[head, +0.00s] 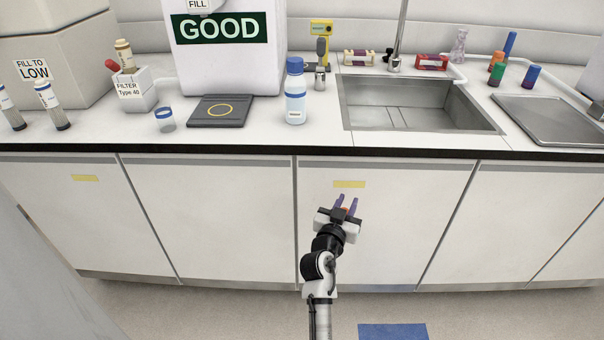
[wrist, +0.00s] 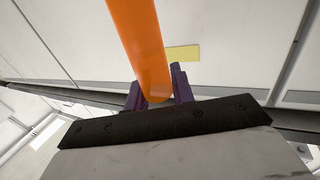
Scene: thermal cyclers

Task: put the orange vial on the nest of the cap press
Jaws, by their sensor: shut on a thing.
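My gripper (head: 346,202) is shut on the orange vial (wrist: 140,45), which stands out between the purple fingers in the wrist view. The gripper is in front of the cabinet doors, below the counter edge. A small yellow and grey device (head: 321,30) at the back of the counter, left of the sink, looks like the cap press. A short grey cylindrical part shows at its front; its nest is too small to make out clearly.
A blue-capped bottle (head: 295,92) stands in front and left of the device. The sink (head: 415,105) with its tap is to the right. A dark pad (head: 220,111) lies left of the bottle. Several coloured tubes (head: 497,72) stand at the right. The black counter edge (head: 250,155) runs above my gripper.

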